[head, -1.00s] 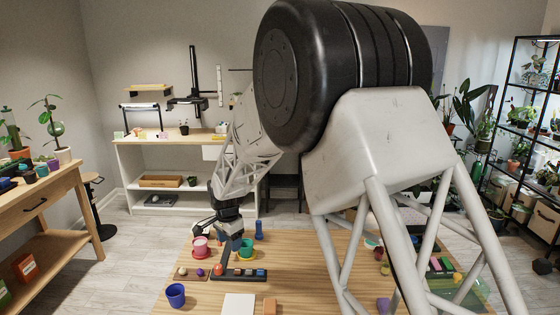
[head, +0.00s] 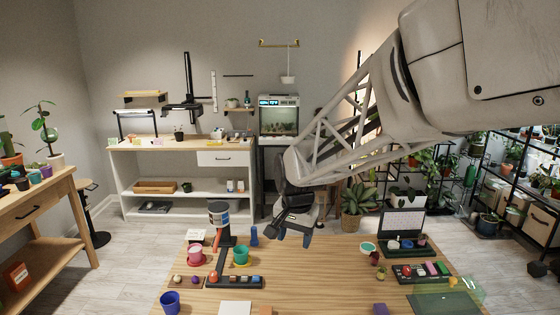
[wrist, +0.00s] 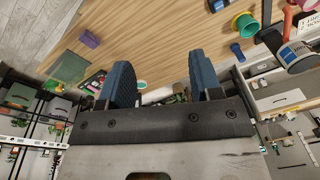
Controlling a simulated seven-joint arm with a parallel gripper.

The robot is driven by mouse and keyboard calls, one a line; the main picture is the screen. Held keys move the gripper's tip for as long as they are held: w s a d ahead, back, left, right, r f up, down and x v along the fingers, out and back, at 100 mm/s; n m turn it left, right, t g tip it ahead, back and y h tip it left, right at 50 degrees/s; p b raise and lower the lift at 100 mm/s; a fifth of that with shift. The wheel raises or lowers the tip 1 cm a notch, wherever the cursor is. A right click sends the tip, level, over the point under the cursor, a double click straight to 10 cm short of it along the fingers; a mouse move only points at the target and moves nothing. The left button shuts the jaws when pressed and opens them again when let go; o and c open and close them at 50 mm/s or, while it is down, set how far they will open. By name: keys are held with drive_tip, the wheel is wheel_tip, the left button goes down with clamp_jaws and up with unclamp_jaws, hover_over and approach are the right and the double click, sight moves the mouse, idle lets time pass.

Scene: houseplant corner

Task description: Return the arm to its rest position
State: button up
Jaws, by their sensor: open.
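My arm (head: 335,125) reaches in from the upper right, its white lattice link slanting down to the left. My gripper (head: 294,238) hangs at the back edge of the wooden table (head: 330,275), right of the pots, its blue fingertips pointing down. In the wrist view its two blue fingers (wrist: 160,65) stand apart with nothing between them. It touches nothing that I can see.
On the table's left are a blue cup (head: 171,301), a pink pot (head: 195,254), a green pot (head: 241,256) and a dark tray (head: 213,283) with small pieces. A dark laptop-like stand (head: 402,223) is at right. The table's middle is mostly clear.

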drive_tip(key=s+d+n, duration=0.1)
drive_tip(key=s+d, duration=0.4)
drive_tip(key=s, duration=0.4)
drive_tip(key=s+d+r+n, duration=0.1)
drive_tip(key=s+d, duration=0.4)
drive_tip(key=s, duration=0.5)
drive_tip(key=s+d+n+t, duration=0.1)
drive_tip(key=s+d+n, duration=0.1)
drive_tip(key=s+d, duration=0.3)
drive_tip(key=shift+s+r, duration=0.4)
drive_tip(key=shift+s, duration=1.75)
